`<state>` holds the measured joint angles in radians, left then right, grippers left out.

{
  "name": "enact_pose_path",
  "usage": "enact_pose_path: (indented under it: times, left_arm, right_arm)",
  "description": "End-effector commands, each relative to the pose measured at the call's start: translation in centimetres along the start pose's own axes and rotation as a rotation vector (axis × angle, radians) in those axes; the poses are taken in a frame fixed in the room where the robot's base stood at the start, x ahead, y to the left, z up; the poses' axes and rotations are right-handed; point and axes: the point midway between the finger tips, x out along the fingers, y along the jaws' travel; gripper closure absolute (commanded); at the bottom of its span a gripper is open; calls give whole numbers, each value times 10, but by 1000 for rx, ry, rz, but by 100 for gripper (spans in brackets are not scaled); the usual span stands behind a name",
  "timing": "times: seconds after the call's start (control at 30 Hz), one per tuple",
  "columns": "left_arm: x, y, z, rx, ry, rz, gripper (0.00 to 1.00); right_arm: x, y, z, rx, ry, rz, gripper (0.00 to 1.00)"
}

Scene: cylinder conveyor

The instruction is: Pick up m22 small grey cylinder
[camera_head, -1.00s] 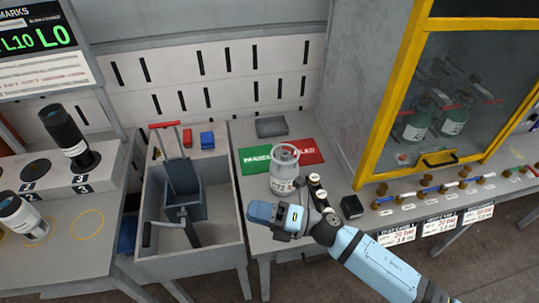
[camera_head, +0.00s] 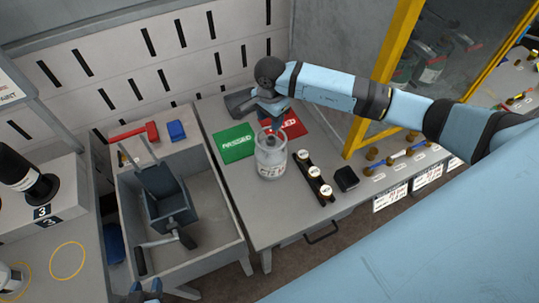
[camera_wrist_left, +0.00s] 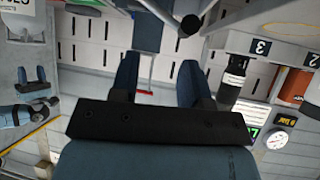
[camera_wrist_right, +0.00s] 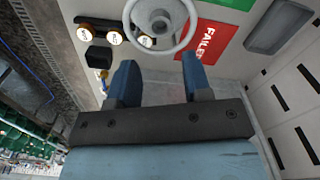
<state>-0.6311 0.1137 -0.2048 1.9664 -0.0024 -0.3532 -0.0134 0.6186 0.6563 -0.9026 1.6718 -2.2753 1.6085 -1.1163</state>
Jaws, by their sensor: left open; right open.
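The small grey cylinder (camera_head: 271,160) stands upright on the grey bench, in front of the green and red mats. Its ring collar and valve (camera_wrist_right: 160,20) show at the top of the right wrist view, just beyond the fingertips. Its label is too small to read surely. My right gripper (camera_head: 272,118) is open and empty, at the cylinder's top on its far side; contact cannot be told. Its fingers also show in the right wrist view (camera_wrist_right: 157,75). My left gripper (camera_head: 145,291) is barely in at the bottom edge; in the left wrist view (camera_wrist_left: 160,80) it is open and empty.
A black rack with several gauges (camera_head: 313,175) and a black block (camera_head: 346,179) stand right of the cylinder. A grey tray (camera_head: 240,103) lies behind. A sink-like bin (camera_head: 215,205) with a trolley is on the left. A yellow-framed cabinet (camera_head: 385,70) stands at the right.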

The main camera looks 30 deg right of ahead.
Motion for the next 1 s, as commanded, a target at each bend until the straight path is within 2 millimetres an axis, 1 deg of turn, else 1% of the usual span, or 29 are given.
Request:
enact_pose_path:
  times: [0.03, 0.1, 0.2, 0.37, 0.43, 0.7, 0.8, 0.97, 1.0]
  left_arm:
    - [1, 0, 2, 5, 3, 2, 57]
    - [4, 0, 6, 12, 7, 6, 57]
    - [5, -1, 7, 20, 9, 9, 57]
    - [7, -2, 8, 26, 9, 10, 57]
    - [8, -2, 8, 25, 11, 10, 57]
    - [20, 0, 15, 21, 19, 14, 57]
    - [21, 1, 15, 20, 19, 16, 57]
    - [20, 1, 14, 20, 19, 17, 57]
    - [20, 2, 14, 20, 19, 17, 57]
  right_arm:
    - [13, 1, 1, 2, -3, 2, 55]
    - [26, 0, 1, 1, -3, -1, 55]
    - [36, 0, 1, 1, -3, 0, 55]
    - [41, 0, 1, 2, -3, -1, 55]
    - [47, 1, 0, 2, -3, -1, 55]
    - [88, 3, -1, 3, -5, -1, 55]
    - [91, 3, -2, 2, -4, -2, 55]
    - [90, 3, -2, 2, -3, -2, 55]
    - [90, 3, -2, 2, -3, -2, 60]
